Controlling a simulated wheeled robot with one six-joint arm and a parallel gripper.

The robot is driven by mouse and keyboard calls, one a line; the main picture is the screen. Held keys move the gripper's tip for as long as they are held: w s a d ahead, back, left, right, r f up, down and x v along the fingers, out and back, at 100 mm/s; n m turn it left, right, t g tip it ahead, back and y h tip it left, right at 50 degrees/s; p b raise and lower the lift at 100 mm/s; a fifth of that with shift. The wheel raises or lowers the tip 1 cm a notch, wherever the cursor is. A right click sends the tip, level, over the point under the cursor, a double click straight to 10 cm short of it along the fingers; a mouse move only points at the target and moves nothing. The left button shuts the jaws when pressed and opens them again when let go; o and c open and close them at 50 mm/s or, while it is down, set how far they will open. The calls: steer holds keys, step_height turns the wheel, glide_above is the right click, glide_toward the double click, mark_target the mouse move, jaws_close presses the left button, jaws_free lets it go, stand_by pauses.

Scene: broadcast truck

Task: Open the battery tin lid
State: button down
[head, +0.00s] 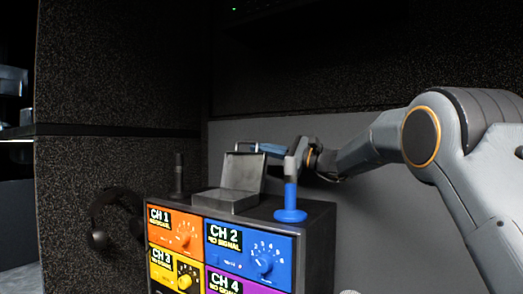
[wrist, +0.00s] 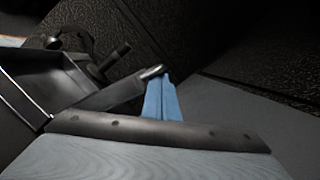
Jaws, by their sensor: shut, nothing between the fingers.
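The grey metal battery tin (head: 230,203) sits on top of the channel rack. Its lid (head: 245,170) stands raised, tilted slightly back, and the tin is open. In the wrist view the tin (wrist: 38,85) is at left, with the lid (wrist: 112,95) seen nearly edge-on. My gripper (head: 264,149) is behind and just above the lid's top edge, its blue fingers shut and empty. In the wrist view the fingers (wrist: 160,80) are together beside the lid's rounded end; I cannot tell whether they touch it. The inside of the tin is mostly hidden in the head view.
The rack (head: 190,205) has orange, blue, yellow and purple channel panels. A blue-based upright item (head: 290,198) stands right of the tin, and a dark upright one (head: 179,175) stands left. Headphones (head: 98,238) hang at left. A grey wall panel (head: 225,135) stands behind.

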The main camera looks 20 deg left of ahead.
steer(key=shift+s+a+r+n+g+h+b, duration=0.15)
steer(key=shift+s+a+r+n+g+b, duration=0.1)
steer(key=shift+s+n+b, duration=0.8)
steer(key=shift+s+a+r+n+g+h+b, duration=0.15)
steer(key=shift+s+n+b, duration=0.4)
steer(key=shift+b, duration=0.95)
steer(key=shift+s+a+r+n+g+h+b, duration=0.1)
steer(key=shift+s+a+r+n+g+b, duration=0.15)
steer(key=shift+s+n+b, duration=0.8)
steer(key=shift+w+r+m, duration=0.1)
steer(key=shift+w+m, duration=0.15)
steer(key=shift+w, duration=0.05)
